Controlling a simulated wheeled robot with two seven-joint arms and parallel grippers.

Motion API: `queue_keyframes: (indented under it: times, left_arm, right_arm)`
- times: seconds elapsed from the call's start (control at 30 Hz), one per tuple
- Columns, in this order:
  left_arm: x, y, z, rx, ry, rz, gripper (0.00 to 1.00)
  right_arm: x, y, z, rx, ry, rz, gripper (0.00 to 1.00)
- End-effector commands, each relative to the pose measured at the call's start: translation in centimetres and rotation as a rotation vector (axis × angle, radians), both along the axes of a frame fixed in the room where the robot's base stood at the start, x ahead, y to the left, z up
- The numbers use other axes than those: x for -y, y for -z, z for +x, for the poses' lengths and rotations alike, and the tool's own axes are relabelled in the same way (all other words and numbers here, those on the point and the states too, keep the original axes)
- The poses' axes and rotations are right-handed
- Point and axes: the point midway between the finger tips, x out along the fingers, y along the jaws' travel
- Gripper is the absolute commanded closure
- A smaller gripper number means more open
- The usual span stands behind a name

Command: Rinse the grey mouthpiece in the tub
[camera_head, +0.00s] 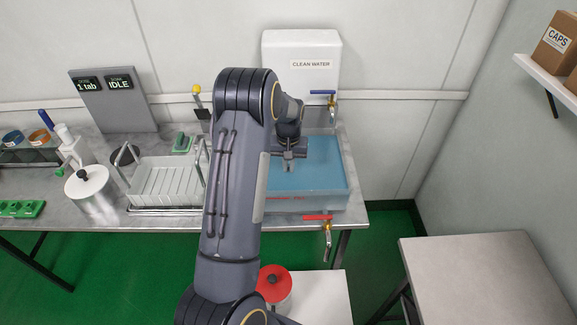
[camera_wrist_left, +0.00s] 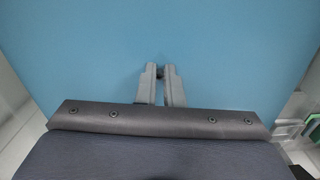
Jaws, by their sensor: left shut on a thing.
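The tub (camera_head: 325,172) is a blue, water-filled basin at the right end of the grey bench; its blue fills much of the left wrist view (camera_wrist_left: 80,60). My left gripper (camera_head: 289,166) points down over the left part of the tub. In the left wrist view its fingers (camera_wrist_left: 160,74) are nearly together, shut on a small dark grey piece (camera_wrist_left: 160,72), taken as the grey mouthpiece. Most of that piece is hidden by the fingers, and I cannot tell whether it is under the water. My right gripper is not in view.
A white clean water tank (camera_head: 300,80) with a blue-handled tap (camera_head: 324,94) stands behind the tub. A red-handled tap (camera_head: 320,218) juts from its front. A white rack (camera_head: 165,183) stands left of my arm. A bare table (camera_head: 490,275) is at lower right.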

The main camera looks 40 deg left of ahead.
Motion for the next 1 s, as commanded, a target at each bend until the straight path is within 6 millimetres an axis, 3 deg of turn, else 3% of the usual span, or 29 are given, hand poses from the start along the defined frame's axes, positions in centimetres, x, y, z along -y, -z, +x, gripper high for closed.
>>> queue_keyframes:
  times: [0.1, 1.0]
  left_arm:
    - [0.0, -1.7, 0.0, 0.002, 0.000, 0.001, 1.00]
    - [0.0, -10.7, 0.0, 0.000, 0.000, 0.000, 1.00]
  right_arm:
    - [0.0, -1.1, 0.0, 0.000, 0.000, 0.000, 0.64]
    - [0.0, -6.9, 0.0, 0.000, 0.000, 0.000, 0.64]
